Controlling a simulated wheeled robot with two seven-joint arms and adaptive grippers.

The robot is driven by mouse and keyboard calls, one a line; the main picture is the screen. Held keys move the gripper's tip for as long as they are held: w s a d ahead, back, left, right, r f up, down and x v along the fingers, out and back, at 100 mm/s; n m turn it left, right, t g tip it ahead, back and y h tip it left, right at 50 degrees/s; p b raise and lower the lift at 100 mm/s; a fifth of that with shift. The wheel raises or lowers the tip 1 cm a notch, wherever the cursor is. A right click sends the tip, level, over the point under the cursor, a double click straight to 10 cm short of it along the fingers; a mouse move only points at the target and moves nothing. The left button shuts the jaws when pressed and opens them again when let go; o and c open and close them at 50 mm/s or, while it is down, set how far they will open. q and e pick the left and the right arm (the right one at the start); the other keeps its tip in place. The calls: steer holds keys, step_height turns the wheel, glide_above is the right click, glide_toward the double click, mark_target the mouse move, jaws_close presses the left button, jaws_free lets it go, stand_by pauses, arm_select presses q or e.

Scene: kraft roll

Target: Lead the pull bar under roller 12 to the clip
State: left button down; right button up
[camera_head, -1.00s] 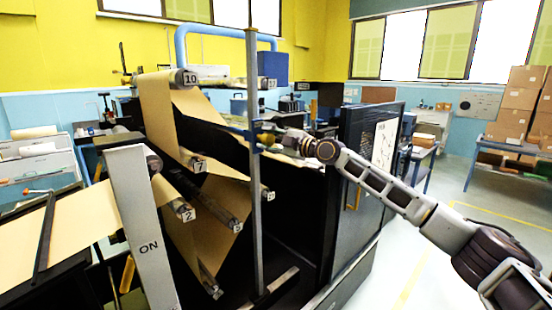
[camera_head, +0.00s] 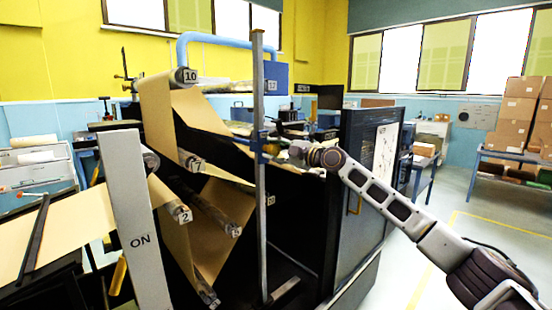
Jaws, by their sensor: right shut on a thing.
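Roller 12 (camera_head: 272,86) shows by its number plate at the upper right of the machine, behind a grey upright post (camera_head: 259,200). My right gripper (camera_head: 284,153) is just right of this post, below roller 12. It is shut on the pull bar, which is mostly hidden behind the post and gripper. Brown kraft paper (camera_head: 197,110) comes off roller 10 (camera_head: 187,76) and slopes down right toward the gripper. A small blue part (camera_head: 258,140) sits at the post near the gripper; I cannot tell whether it is the clip. My left gripper is out of view.
Rollers 7 (camera_head: 196,165) and 2 (camera_head: 183,214) carry paper lower left. A grey "ON" panel (camera_head: 143,225) stands in front. A black cabinet (camera_head: 358,190) stands right of the gripper, beneath my right forearm. Open floor lies farther right.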

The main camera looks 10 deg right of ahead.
steer(key=shift+w+d+f+b, duration=0.2)
steer(key=shift+f+b, duration=0.1)
steer(key=shift+f, duration=0.2)
steer(key=shift+d, duration=0.15)
